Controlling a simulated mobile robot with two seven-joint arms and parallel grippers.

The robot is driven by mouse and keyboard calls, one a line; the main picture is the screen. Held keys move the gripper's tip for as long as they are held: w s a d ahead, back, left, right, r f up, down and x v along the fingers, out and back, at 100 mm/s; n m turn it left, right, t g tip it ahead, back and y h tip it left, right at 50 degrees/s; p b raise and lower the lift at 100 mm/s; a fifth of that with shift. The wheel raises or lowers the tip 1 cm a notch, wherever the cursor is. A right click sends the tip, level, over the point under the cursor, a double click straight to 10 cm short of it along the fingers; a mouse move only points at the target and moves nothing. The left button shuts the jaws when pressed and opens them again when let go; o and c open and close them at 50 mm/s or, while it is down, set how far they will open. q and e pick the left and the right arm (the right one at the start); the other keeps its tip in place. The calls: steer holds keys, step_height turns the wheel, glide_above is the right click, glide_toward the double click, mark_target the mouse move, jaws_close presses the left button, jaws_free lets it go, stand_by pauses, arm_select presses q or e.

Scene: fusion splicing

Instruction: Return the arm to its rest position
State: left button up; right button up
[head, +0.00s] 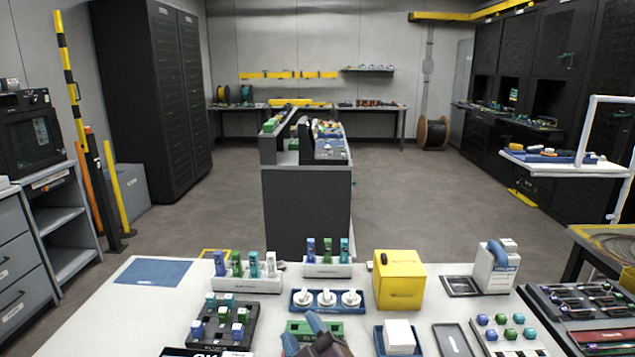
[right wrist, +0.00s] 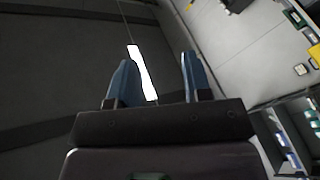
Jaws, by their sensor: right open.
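My right gripper (head: 302,332) shows at the bottom middle of the head view, over the front part of the white table (head: 130,318). In the right wrist view its two blue fingers (right wrist: 157,62) stand apart with nothing between them. Behind them are grey surfaces and a bright light strip (right wrist: 142,70), with no tabletop close to the fingertips. My left gripper is not in view.
On the table stand a yellow box (head: 399,280), a blue tray with white round pieces (head: 297,306), a dark rack with coloured vials (head: 254,322), two white vial holders and a white dispenser (head: 494,270). A dark bench stands beyond the table. Grey floor is clear around it.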

steer(key=s+d+f+m+g+h, duration=0.2)
steer(key=s+d+f+m+h, duration=0.1)
steer(key=d, duration=0.3)
steer(key=s+d+f+m+g+h, duration=0.2)
steer(key=s+d+f+m+h, duration=0.1)
steer(key=d+f, duration=0.2)
steer(key=s+d+f+m+g+h, duration=0.2)
steer(key=s+d+f+m, duration=0.1)
steer(key=d, duration=0.5)
steer(key=shift+s+d+f+h, duration=0.1)
steer(key=shift+s+f+h, duration=0.15)
steer(key=shift+f, duration=0.3)
steer(key=shift+s+d+f+h, duration=0.1)
steer(key=shift+s+f+h, duration=0.05)
steer(key=shift+s+f, duration=0.3)
steer(key=s+d+f+m+g, duration=0.2)
steer(key=s+d+g, duration=0.25)
steer(key=s, duration=0.65)
steer(key=s+d+f+m+g, duration=0.2)
steer(key=s+d+f+g, duration=0.15)
steer(key=s+d, duration=0.45)
steer(key=w+a+f+n+t, duration=0.1)
steer(key=w+a+f+t, duration=0.1)
steer(key=w+f+t, duration=0.4)
steer(key=shift+a+f+t, duration=0.15)
steer(key=shift+f+t, duration=0.65)
steer(key=shift+f, duration=0.05)
